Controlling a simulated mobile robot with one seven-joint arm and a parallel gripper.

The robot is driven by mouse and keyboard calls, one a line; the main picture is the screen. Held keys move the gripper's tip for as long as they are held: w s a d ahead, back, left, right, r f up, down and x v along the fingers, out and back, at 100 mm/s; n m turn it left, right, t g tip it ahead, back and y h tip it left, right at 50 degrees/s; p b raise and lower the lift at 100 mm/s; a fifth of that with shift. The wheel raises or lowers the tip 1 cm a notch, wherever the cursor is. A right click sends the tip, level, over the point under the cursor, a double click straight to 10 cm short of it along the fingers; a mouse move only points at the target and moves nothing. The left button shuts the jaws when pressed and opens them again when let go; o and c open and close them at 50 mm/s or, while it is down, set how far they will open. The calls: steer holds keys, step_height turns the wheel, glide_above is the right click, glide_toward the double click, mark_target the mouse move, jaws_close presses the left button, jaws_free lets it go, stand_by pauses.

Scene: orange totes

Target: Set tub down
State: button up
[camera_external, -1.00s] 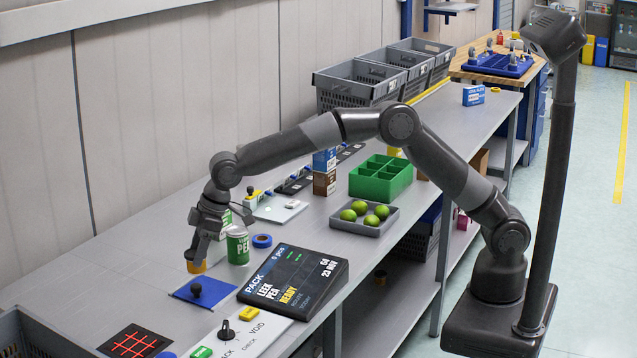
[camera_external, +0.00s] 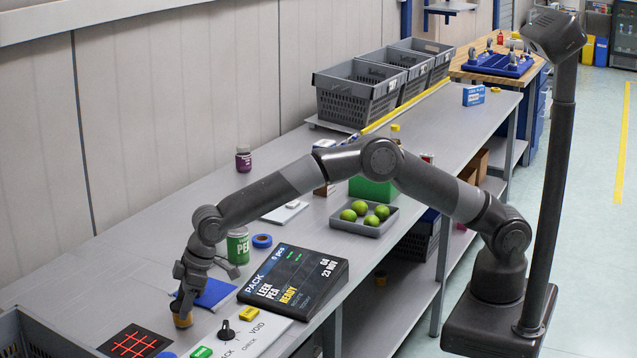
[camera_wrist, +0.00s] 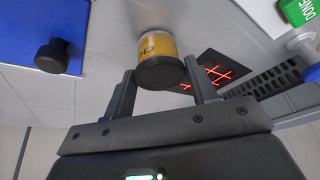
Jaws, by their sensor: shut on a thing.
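The tub (camera_external: 183,320) is small, with a yellow-orange band, and sits at the end of my gripper (camera_external: 178,305) in the external view. In the wrist view the tub (camera_wrist: 157,60) is between the two fingers of my gripper (camera_wrist: 162,88), with a dark end facing the camera and part of its lettering showing. My gripper is shut on it. The tub is close to the table surface; whether it touches is unclear. A black mat with a red grid (camera_external: 135,342) lies to its lower left, and it also shows in the wrist view (camera_wrist: 215,72).
A blue mat (camera_external: 215,292) with a black knob (camera_wrist: 52,56) lies beside the gripper. A green pea can (camera_external: 238,246), a blue tape ring (camera_external: 262,241), the PACK display (camera_external: 293,280) and a button panel (camera_external: 245,328) stand nearby. A grey crate (camera_external: 30,335) is at the lower left.

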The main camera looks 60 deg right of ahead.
steer(key=o, duration=0.6)
steer(key=shift+f, duration=0.15)
steer(key=shift+c, duration=0.2)
steer(key=o, duration=0.5)
steer(key=shift+c, duration=0.2)
steer(key=v, duration=1.2)
